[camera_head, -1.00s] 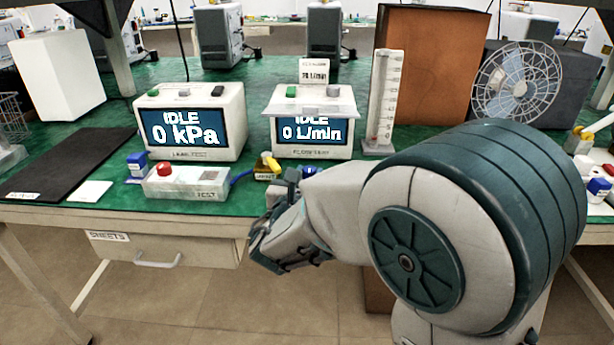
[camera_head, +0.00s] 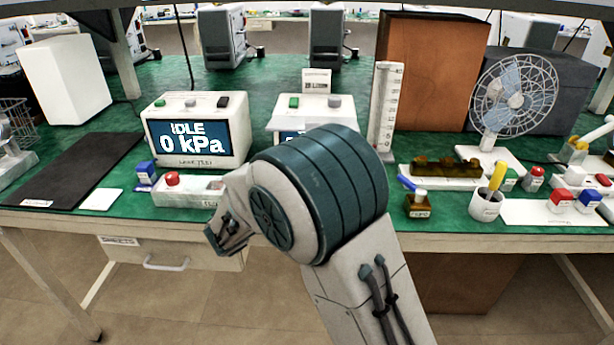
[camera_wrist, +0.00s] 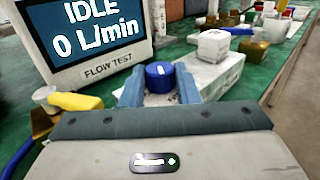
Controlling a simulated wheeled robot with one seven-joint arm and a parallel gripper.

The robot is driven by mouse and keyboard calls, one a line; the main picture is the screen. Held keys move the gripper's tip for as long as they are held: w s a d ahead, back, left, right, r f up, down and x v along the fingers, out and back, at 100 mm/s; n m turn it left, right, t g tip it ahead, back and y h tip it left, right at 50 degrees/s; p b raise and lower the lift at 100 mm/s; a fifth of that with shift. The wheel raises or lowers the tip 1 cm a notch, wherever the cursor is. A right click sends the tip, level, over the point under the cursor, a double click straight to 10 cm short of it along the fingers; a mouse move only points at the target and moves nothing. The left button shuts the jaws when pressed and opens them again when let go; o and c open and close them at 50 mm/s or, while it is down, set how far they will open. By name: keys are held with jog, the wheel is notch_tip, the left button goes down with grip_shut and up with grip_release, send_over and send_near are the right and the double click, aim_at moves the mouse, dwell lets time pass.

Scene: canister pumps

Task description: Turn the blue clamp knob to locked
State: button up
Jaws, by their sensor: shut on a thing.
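In the wrist view, the blue clamp knob (camera_wrist: 159,82) is a short round cap with a white mark on top. It stands at a white fixture (camera_wrist: 212,80) in front of the flow test unit (camera_wrist: 85,35). My gripper (camera_wrist: 160,73) has one finger on each side of the knob and is shut on it. The white mark runs roughly away from my wrist; I cannot read any lock label.
The leak test unit (camera_head: 197,130) reads IDLE, 0 kPa. The red-button test box (camera_head: 185,190) lies left of my arm. A yellow part (camera_wrist: 75,101) and blue cable (camera_wrist: 18,158) lie near my fingers. A pen cup (camera_head: 486,207) and stamps stand to the right.

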jog(key=shift+w+a+m+g+h+p, duration=0.1)
jog(key=shift+w+m+g+h+p, duration=0.05)
jog(key=shift+m+g+h+p, duration=1.05)
jog(key=shift+w+a+m+g+h+p, duration=0.1)
jog(key=shift+m+g+h+p, duration=0.75)
jog(key=shift+g, duration=0.65)
jog(key=o, duration=0.9)
jog(key=shift+o, duration=0.3)
jog(key=shift+y, duration=0.25)
